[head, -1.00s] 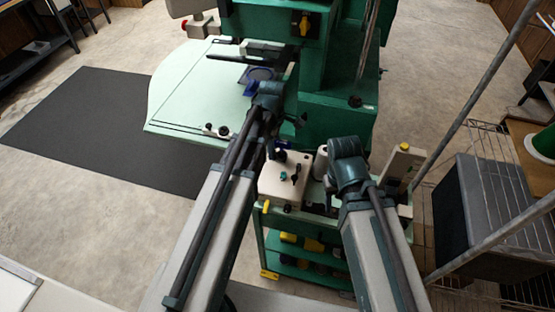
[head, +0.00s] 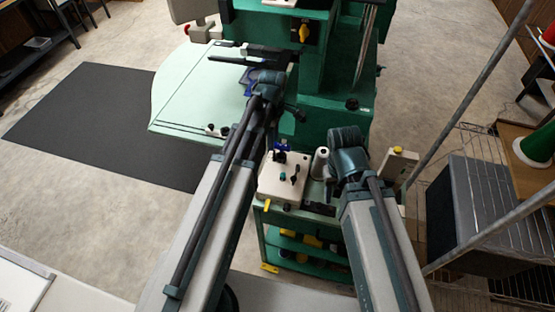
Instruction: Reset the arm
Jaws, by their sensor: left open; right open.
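My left arm reaches over the green machine's pale table (head: 185,95). My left gripper (head: 227,52) has its dark fingers apart, pointing left above the table's back part. I see nothing between them. A small blue part (head: 250,78) shows beside its wrist, partly hidden. My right arm ends in a bent wrist (head: 347,150) above the right side of the green cart (head: 258,230). Its gripper is hidden from this view.
A cream box with knobs (head: 280,178) and a white spool (head: 320,162) stand on the cart between my arms. The green machine column (head: 325,110) rises close ahead. A wire rack with a dark box (head: 480,205) is at right. Floor with a black mat (head: 100,120) lies left.

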